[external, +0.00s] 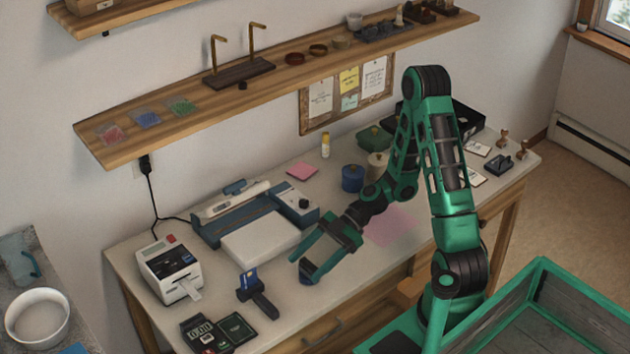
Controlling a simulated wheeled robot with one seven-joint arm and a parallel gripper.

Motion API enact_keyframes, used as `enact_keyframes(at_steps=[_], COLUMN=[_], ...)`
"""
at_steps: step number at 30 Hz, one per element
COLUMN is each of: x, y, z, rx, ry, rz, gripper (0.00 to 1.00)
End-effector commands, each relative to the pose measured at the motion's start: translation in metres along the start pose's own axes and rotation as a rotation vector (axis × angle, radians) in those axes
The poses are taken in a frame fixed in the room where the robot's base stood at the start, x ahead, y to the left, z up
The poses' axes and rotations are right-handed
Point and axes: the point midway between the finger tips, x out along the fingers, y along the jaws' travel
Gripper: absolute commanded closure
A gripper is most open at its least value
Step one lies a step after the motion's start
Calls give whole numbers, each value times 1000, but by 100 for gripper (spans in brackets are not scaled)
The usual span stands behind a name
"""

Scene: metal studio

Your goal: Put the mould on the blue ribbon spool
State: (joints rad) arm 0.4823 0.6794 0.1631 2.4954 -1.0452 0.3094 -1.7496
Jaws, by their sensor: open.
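The blue ribbon spool appears to be the blue round thing (352,179) with a dark top, standing upright towards the back of the desk, left of a cream one (377,166). My gripper (305,268) is open and low over the front middle of the desk, in front of and left of the blue spool. Nothing sits on the blue spool.
A white and blue machine (262,236) lies left of my gripper, with a label printer (170,270) beyond. A card-topped dark stand (256,292) is near the front. A green bowl (374,138) is behind the spools. A wooden shelf (190,120) overhangs the back.

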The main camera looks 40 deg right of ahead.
Motion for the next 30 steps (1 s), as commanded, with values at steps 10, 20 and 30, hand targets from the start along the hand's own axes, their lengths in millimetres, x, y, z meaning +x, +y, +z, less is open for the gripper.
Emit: enact_keyframes(at_steps=[10,20,30], x=[-64,-110,-117], y=[1,1,-2], z=[1,0,1], rx=[0,0,14], ry=[-2,-1,-16], rz=[6,2,-4], gripper=[36,36,36])
